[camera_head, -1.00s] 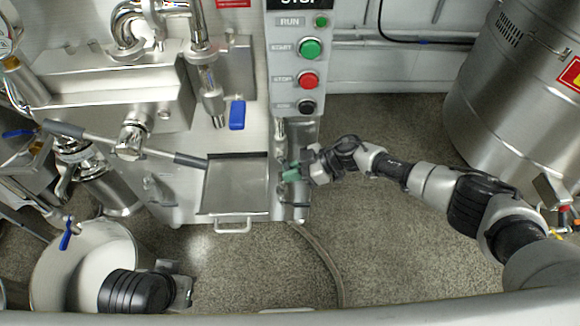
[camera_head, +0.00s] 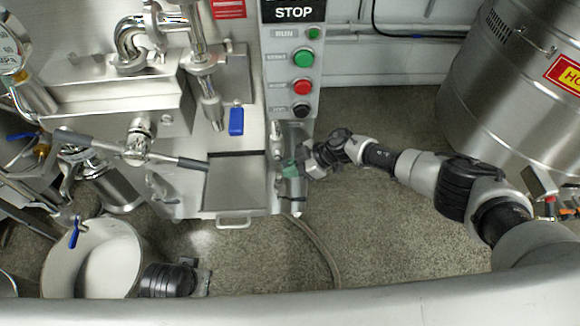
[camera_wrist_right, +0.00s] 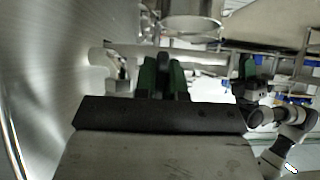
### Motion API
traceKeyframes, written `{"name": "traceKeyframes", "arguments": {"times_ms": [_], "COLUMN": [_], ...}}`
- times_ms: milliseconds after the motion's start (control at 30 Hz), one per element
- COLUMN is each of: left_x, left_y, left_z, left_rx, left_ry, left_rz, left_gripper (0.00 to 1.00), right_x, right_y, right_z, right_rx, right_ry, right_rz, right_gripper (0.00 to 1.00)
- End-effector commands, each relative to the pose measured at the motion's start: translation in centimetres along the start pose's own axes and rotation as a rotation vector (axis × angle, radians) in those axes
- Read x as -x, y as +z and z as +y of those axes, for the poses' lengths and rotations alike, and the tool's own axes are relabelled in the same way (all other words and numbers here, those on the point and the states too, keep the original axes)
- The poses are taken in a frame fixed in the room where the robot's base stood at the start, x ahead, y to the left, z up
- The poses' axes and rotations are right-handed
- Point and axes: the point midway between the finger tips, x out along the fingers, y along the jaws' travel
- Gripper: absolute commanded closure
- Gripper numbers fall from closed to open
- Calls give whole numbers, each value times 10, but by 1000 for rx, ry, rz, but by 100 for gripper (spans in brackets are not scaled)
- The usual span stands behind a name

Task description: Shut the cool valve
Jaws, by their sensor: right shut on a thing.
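My right gripper (camera_head: 289,169) is at the lower right side of the steel mill, below the button panel. Its green fingertips are close together beside a small steel fitting (camera_head: 277,137) on the mill's side. My left gripper is not in view; only part of my left arm shows at bottom left.
The button panel (camera_head: 292,65) is above my right gripper. A blue-handled valve (camera_head: 236,121) and a square steel tray (camera_head: 236,185) are to its left. A white bucket (camera_head: 133,240) stands at lower left, a large steel tank (camera_head: 500,95) at right. A hose (camera_head: 322,250) lies on the floor.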

Motion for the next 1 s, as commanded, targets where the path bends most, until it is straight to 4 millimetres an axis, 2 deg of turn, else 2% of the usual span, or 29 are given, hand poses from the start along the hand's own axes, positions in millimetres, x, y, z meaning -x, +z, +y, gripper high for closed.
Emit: {"name": "traceKeyframes", "arguments": {"times_ms": [367,400,567,933,1000], "left_x": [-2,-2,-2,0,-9], "left_y": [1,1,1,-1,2], "left_z": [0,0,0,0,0], "left_rx": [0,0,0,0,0], "left_ry": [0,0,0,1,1], "left_rz": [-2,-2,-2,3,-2], "left_gripper": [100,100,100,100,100], "right_x": [0,0,0,5,12], "right_y": [2,2,1,0,0], "right_z": [0,0,0,0,1], "right_rx": [-1,-1,-1,0,-1], "right_ry": [0,0,0,1,2], "right_rz": [-3,-3,-3,-2,-2], "right_gripper": [100,88,64,64,64]}}
